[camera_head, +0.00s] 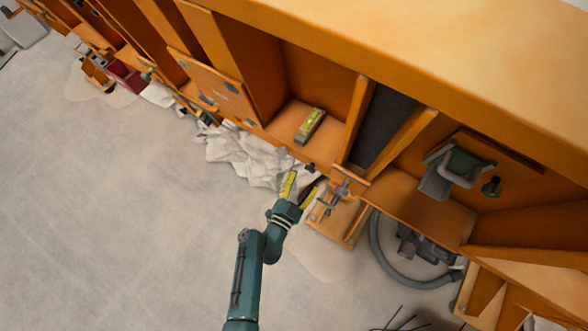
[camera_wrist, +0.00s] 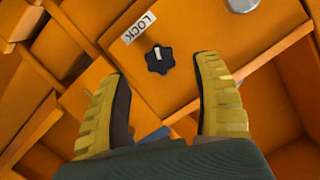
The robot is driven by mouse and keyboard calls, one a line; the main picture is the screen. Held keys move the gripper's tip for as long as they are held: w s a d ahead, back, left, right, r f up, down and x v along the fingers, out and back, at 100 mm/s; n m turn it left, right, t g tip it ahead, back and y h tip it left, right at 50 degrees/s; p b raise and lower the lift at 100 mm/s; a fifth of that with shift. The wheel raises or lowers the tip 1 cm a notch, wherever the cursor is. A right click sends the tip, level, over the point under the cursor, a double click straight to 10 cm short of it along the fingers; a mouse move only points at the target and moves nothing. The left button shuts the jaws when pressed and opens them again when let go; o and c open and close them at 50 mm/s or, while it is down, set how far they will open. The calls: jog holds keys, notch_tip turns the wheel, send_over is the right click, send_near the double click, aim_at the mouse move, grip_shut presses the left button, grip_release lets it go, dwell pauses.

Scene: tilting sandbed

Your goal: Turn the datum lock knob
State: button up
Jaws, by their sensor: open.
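The datum lock knob (camera_wrist: 160,59) is a black lobed knob with a pale mark on its face, set on an orange panel. In the wrist view it shows beyond and between the fingertips, next to a white label (camera_wrist: 139,27) that reads LOCK. My gripper (camera_wrist: 158,88) has two yellow ribbed fingers, spread apart and empty, with clear space to the knob. In the head view my gripper (camera_head: 299,190) is close to the orange frame's lower edge. A small dark knob-like part (camera_head: 310,167) shows just beyond it there, though I cannot tell whether it is the same knob.
The orange frame (camera_head: 470,62) runs along the upper right. A spirit level (camera_head: 313,121) lies in one bay. A metal clamp-like part (camera_head: 336,194) stands right of my gripper. Crumpled white cloth (camera_head: 236,155) lies left of it. A grey hose (camera_head: 392,273) curves at lower right. The floor at left is clear.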

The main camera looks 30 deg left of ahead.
jog(key=s, duration=0.6)
jog(key=shift+s+d+r, duration=0.15)
jog(key=shift+s+d, duration=0.2)
jog(key=shift+s, duration=0.05)
